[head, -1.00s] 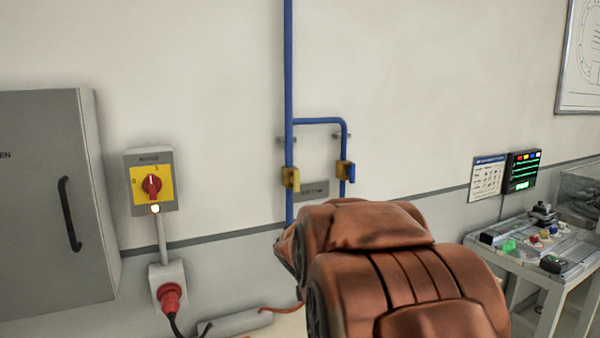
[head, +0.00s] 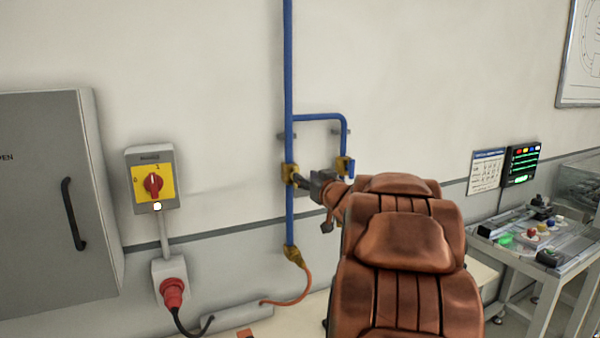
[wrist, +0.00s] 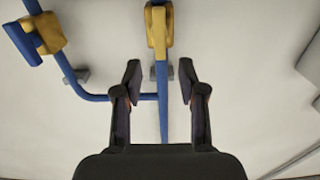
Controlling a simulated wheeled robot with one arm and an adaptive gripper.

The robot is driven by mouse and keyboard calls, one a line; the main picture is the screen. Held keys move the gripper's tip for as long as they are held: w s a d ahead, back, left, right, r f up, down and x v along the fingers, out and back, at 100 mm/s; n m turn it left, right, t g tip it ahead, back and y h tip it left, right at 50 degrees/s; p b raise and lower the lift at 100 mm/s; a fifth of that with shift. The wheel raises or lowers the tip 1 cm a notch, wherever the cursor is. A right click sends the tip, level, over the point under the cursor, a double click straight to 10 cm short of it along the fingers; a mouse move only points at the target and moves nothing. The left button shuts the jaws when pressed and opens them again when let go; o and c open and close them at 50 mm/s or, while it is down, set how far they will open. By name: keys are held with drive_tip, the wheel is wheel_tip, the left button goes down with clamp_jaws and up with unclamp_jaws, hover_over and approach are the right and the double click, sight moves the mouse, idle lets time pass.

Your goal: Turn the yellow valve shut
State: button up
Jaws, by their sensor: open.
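The yellow valve (head: 289,174) sits on the left, straight blue pipe on the wall. In the wrist view the yellow valve (wrist: 158,26) is at the top centre, with its yellow lever appearing to lie along the pipe. My gripper (head: 300,181) is close to this valve on its right side in the head view. In the wrist view my gripper (wrist: 159,80) is open and empty, its fingers on either side of the pipe as seen, with the valve beyond the fingertips. I cannot tell whether a finger touches anything.
A blue-handled valve (head: 345,167) is on the branch pipe just right. An orange hose (head: 304,284) leaves a yellow fitting (head: 292,253) below. A red rotary switch (head: 153,184) and grey cabinet (head: 40,200) are left. A bench (head: 540,240) with controls stands right.

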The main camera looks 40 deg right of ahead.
sight(298, 171)
drive_tip(key=shift+p+x, duration=0.45)
drive_tip(key=shift+x, duration=2.1)
clamp_jaws()
